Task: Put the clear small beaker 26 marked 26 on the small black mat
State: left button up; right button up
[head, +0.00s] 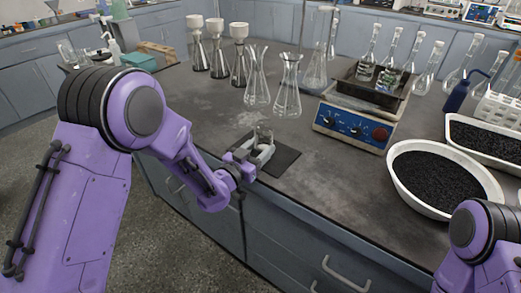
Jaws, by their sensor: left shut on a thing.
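The small black mat (283,162) lies flat near the front edge of the bench. My left gripper (261,143) reaches in from the left and is low over the mat's back left part. It is shut on a small clear thing, the small beaker 26 (263,134) as far as I can tell. The fingers hide most of it, and its marking is too small to read. I cannot tell whether its base touches the mat. My right arm shows at the lower right, but its gripper is out of view.
Clear flasks (287,88) stand behind the mat, with several funnel-topped flasks (218,50) farther left. A blue hotplate (352,125) carrying a black tray stands to the right. A white bowl of black grains (393,170) is farther right. The bench left of the mat is clear.

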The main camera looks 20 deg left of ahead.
pick_arm(q)
jog(key=shift+s+f, duration=0.15)
jog(key=shift+f, duration=0.25)
jog(key=o, duration=1.1)
jog(key=shift+c, duration=0.2)
jog(key=shift+s+f, duration=0.1)
jog(key=shift+f, duration=0.05)
jog(key=shift+d+r, duration=0.1)
jog(key=shift+r, duration=0.1)
jog(key=shift+r+p, duration=0.55)
jog(key=shift+p, duration=0.2)
jog(key=shift+s+a+f+b, duration=0.35)
jog(key=shift+s+f+b, duration=0.15)
jog(key=shift+s, duration=0.15)
jog(key=b+v, duration=0.1)
jog(key=v, duration=0.9)
jog(key=shift+r+b, duration=0.3)
jog(key=shift+r, duration=0.25)
